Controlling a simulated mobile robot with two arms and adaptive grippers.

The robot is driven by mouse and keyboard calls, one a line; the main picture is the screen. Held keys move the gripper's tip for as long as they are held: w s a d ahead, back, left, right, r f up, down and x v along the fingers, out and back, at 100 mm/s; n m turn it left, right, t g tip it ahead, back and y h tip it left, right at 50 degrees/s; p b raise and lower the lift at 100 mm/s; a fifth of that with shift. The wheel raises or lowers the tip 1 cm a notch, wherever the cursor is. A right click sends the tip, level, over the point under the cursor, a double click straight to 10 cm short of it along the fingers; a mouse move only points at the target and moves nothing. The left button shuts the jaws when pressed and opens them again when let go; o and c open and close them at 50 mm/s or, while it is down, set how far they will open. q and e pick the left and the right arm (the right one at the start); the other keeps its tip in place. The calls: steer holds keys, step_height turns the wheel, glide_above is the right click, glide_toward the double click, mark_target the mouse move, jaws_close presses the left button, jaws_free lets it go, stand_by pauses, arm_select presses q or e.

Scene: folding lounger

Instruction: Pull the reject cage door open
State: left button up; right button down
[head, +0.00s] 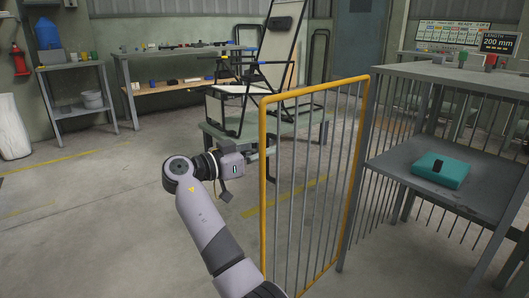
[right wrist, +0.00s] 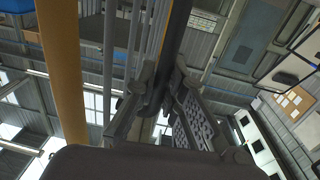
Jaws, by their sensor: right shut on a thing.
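The reject cage door (head: 267,200) has a yellow tube frame and grey vertical bars. It stands swung out from the cage (head: 445,70), with its far upright beside the cage's corner post. My right gripper (head: 252,160) is at the door's free edge, partly hidden in the head view. In the right wrist view its fingers (right wrist: 158,98) are shut on a dark upright bar, seemingly the door handle (right wrist: 174,50). The yellow door frame (right wrist: 62,70) passes to the left of the fingers there. My left gripper is not in view.
A teal box (head: 440,170) with a small black item on it lies on the cage's grey shelf. A green bench (head: 215,130) with a black-framed lounger (head: 275,75) stands behind the door. Open floor lies to the left of my arm.

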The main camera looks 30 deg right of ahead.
steer(key=shift+w, duration=0.1)
steer(key=c, duration=1.9)
jaws_free()
steer(key=shift+d, duration=0.1)
steer(key=a, duration=1.2)
